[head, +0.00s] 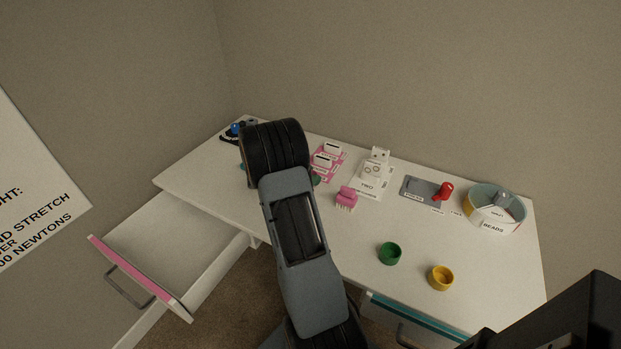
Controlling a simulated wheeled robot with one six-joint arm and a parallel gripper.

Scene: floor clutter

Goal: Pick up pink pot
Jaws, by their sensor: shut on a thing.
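No pink pot shows in the head view. A green pot (390,254) and a yellow pot (440,278) stand upright and apart on the right front part of the white table (215,182). A pink block-like thing (346,198) with short prongs lies near the middle of the table; it does not look like a pot. My arm reaches up across the left middle of the table and covers part of it. My gripper and its fingertips are hidden, so what it holds cannot be seen.
An open drawer (140,278) with a pink front juts out at the left. A teal-fronted drawer (430,321) is at the front right. Along the back stand a white figure (375,165), a grey plate with a red knob (444,191) and a round beads container (494,228).

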